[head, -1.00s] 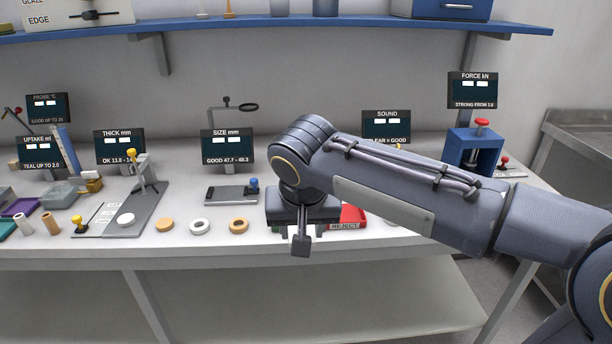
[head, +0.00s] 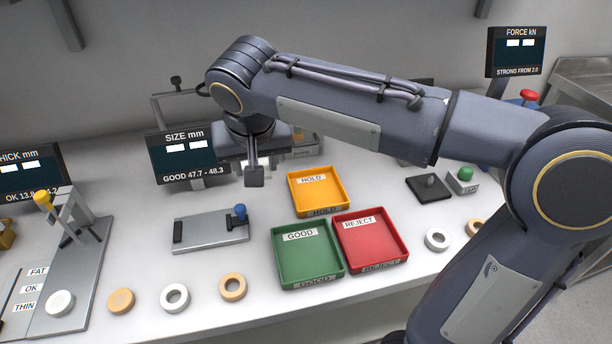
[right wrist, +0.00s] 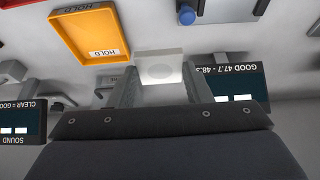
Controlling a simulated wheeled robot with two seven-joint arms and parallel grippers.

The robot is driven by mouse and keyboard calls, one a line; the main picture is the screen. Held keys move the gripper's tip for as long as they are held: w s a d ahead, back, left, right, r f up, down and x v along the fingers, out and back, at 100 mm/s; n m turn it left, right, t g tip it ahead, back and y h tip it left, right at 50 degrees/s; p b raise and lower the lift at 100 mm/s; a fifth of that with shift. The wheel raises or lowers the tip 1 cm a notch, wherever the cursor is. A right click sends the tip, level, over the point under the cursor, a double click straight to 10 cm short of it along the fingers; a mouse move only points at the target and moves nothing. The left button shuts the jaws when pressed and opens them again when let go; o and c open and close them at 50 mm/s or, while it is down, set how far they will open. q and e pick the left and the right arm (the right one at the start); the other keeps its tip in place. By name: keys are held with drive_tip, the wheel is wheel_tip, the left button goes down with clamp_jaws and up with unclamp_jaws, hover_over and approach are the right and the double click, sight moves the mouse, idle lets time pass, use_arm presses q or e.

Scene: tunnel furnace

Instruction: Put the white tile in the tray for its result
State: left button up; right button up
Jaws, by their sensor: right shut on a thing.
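The white tile (right wrist: 160,66) is a square block with a round shallow mark, clear in the right wrist view. My right gripper (right wrist: 160,80) is shut on it, one finger on each side. In the head view my right gripper (head: 252,165) hangs behind and left of the yellow HOLD tray (head: 347,205), hiding most of the tile. The green GOOD tray (head: 277,270) and red REJECT tray (head: 400,228) lie in front of the HOLD tray. All three trays look empty. The HOLD tray also shows in the right wrist view (right wrist: 72,40). My left gripper is out of view.
The SIZE display (head: 183,158) stands close to the gripper's left; it reads GOOD 47.7 - 48.3, and its values are unreadable. The size gauge (head: 210,232) with a blue knob lies in front of it. Several round rings and discs line the bench's front.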

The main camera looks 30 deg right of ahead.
sight(316, 192)
drive_tip(key=d+f, duration=0.2)
drive_tip(key=d, duration=0.1)
drive_tip(key=d+f+b, duration=0.1)
drive_tip(key=d+f, duration=0.1)
drive_tip(key=d, duration=0.2)
drive_tip(key=w+d+f, duration=0.1)
drive_tip(key=d+f, duration=0.2)
drive_tip(key=d, duration=0.1)
drive_tip(key=shift+d, duration=0.15)
drive_tip(key=shift+w+d+f, duration=0.1)
drive_tip(key=shift+d+f, duration=0.3)
drive_tip(key=shift+f, duration=0.1)
drive_tip(key=f, duration=0.2)
drive_tip(key=d+f+b, duration=0.1)
drive_tip(key=shift+d+f, duration=0.2)
drive_tip(key=shift+f, duration=0.15)
drive_tip(key=shift+w+f, duration=0.1)
drive_tip(key=shift+f, duration=0.4)
drive_tip(key=shift+f+b, duration=0.2)
drive_tip(key=shift+b, duration=0.1)
drive_tip(key=o, duration=1)
drive_tip(key=shift+r, duration=0.1)
